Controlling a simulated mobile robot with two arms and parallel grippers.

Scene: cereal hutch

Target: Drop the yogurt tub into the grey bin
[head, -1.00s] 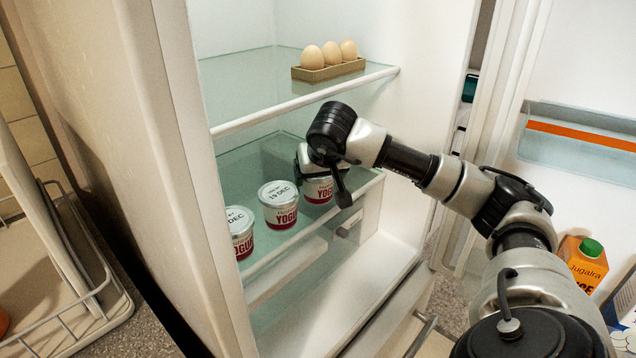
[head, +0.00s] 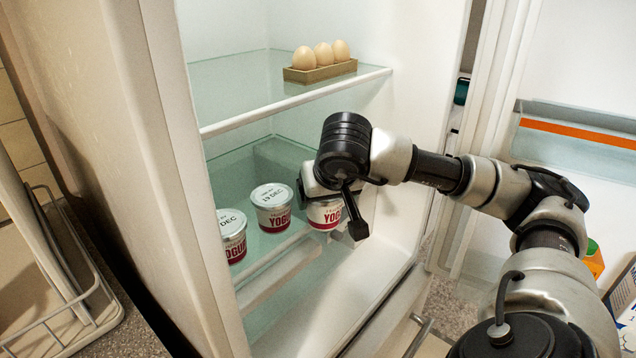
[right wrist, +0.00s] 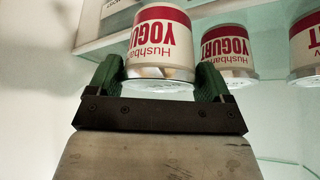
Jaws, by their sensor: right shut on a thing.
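Three white yogurt tubs with red bands are in the open fridge. My right gripper (head: 335,205) is shut on the rightmost tub (head: 326,217), at the front edge of the lower glass shelf; the gripper hides part of it. In the right wrist view this tub (right wrist: 160,45) sits between the green fingertips. A second tub (head: 271,208), its lid dated 19 DEC, stands to the left on the shelf. A third tub (head: 232,236) stands further left, partly hidden by the fridge wall. The grey bin and my left gripper are not in view.
The upper glass shelf (head: 225,95) holds a tray (head: 320,73) of three eggs above my gripper. The fridge's side wall (head: 165,180) stands at left, its open door at right. A wire rack (head: 85,335) is at lower left.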

